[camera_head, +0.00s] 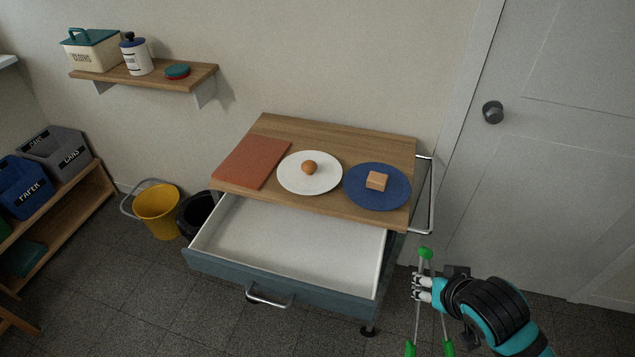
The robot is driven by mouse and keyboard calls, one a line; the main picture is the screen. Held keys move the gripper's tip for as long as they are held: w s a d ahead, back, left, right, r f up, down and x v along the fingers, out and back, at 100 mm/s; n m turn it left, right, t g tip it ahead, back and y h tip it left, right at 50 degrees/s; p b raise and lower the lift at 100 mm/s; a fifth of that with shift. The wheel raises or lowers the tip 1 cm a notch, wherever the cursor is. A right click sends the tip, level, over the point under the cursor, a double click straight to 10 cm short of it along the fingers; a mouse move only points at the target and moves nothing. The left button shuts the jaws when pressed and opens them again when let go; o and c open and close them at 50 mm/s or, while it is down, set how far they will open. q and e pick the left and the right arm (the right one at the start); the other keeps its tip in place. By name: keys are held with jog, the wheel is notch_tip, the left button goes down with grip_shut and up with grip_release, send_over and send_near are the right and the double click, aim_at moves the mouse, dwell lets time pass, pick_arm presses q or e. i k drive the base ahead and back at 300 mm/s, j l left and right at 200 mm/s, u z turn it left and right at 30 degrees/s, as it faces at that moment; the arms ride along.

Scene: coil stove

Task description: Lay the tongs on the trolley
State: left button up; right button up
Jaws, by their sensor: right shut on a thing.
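The trolley (330,129) has a wooden top and a drawer (300,240) that is pulled open and looks empty. The tongs (426,266) have silver arms with green ends. My right gripper (422,288) is shut on the tongs and holds them upright in front of and to the right of the trolley, apart from it. The lower end of the tongs reaches the bottom edge of the view. My left gripper is not in view.
On the trolley top are a red mat (251,162), a white plate (300,185) with a brown ball-like item (309,167), and a blue plate (390,198) with a tan block (376,180). A metal handle (432,195) juts out right. A yellow bucket (157,211) stands left.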

aim_at(328, 136)
jog(key=k+u, duration=0.1)
jog(key=u, duration=0.3)
jog(key=k+u, duration=0.1)
jog(key=u, duration=0.25)
jog(key=j+u, duration=0.1)
jog(key=u, duration=0.3)
jog(key=k+j+u, duration=0.1)
jog(key=u, duration=0.25)
jog(key=i+j+u, duration=0.2)
jog(key=i, duration=0.3)
jog(key=i+j+u, duration=0.2)
jog(key=i, duration=0.3)
jog(key=i+j+u, duration=0.2)
jog(key=i, duration=0.3)
jog(key=i+l+z, duration=0.1)
jog(key=i+z, duration=0.35)
jog(key=i+j+z, duration=0.15)
jog(key=i+z, duration=0.35)
jog(key=i+j+z, duration=0.3)
jog(key=i+z, duration=0.15)
jog(key=z, duration=0.45)
jog(key=i+z, duration=0.1)
jog(key=z, duration=0.3)
jog(key=j+z, duration=0.1)
jog(key=z, duration=0.35)
jog(key=j+z, duration=0.1)
jog(key=z, duration=0.3)
jog(key=i, duration=0.05)
